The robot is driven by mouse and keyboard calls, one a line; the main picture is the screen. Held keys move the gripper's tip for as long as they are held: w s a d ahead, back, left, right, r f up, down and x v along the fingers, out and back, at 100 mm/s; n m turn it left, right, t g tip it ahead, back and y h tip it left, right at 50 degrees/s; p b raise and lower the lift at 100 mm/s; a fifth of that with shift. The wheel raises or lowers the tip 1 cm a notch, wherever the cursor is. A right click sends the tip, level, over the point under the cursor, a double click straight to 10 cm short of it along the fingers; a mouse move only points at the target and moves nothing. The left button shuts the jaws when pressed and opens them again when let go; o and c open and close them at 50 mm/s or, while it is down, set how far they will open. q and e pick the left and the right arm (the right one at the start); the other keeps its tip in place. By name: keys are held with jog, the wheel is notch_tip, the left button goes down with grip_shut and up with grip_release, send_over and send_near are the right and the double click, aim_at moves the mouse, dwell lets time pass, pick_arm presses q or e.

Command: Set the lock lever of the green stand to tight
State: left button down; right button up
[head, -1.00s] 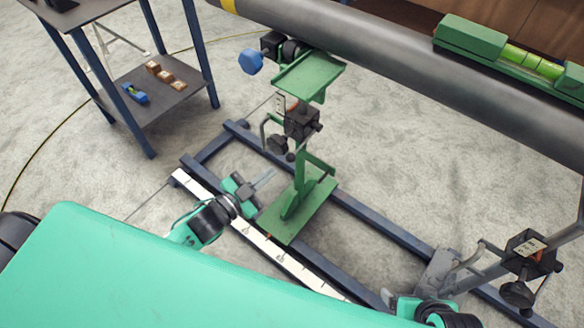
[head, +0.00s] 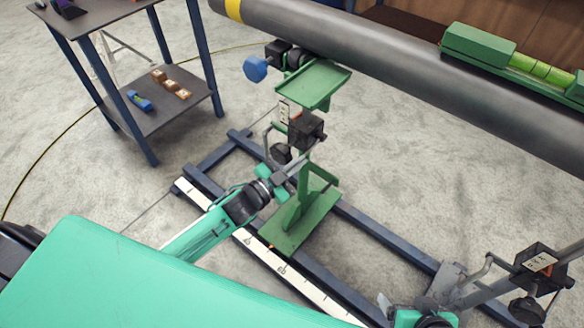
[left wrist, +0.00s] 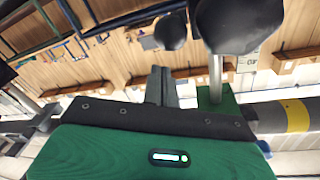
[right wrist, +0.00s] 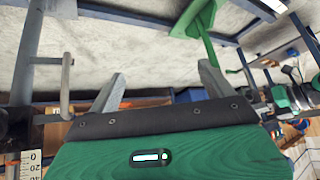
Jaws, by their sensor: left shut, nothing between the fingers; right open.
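The green stand (head: 298,218) stands on the dark blue rail frame, with a green tray (head: 314,85) on top under the pipe. Its black lock block (head: 307,130) carries a label, a bent grey lever (head: 267,142) and a black knob (head: 281,154). My left gripper (head: 300,175) is shut and empty, just below the lock block and close to the post. In the left wrist view its closed fingers (left wrist: 160,86) point up beside a grey post (left wrist: 215,78) and dark round knobs (left wrist: 240,22). My right gripper (right wrist: 160,88) is open and empty near the other stand's lever (right wrist: 66,85).
Another stand's lock block (head: 540,262) is at the lower right. A shelf table (head: 165,115) with small blocks stands at the left. A white scale (head: 255,248) runs along the frame.

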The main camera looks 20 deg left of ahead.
pick_arm(q)
jog(key=shift+s+a+f, duration=0.1)
jog(key=shift+a+f, duration=0.2)
jog(key=shift+f, duration=0.2)
jog(key=shift+a+f, duration=0.3)
jog(key=shift+f, duration=0.2)
pick_arm(e)
jog(key=shift+w+a+f+t+y, duration=0.15)
jog(key=shift+w+a+t+y, duration=0.15)
jog(key=shift+a, duration=0.25)
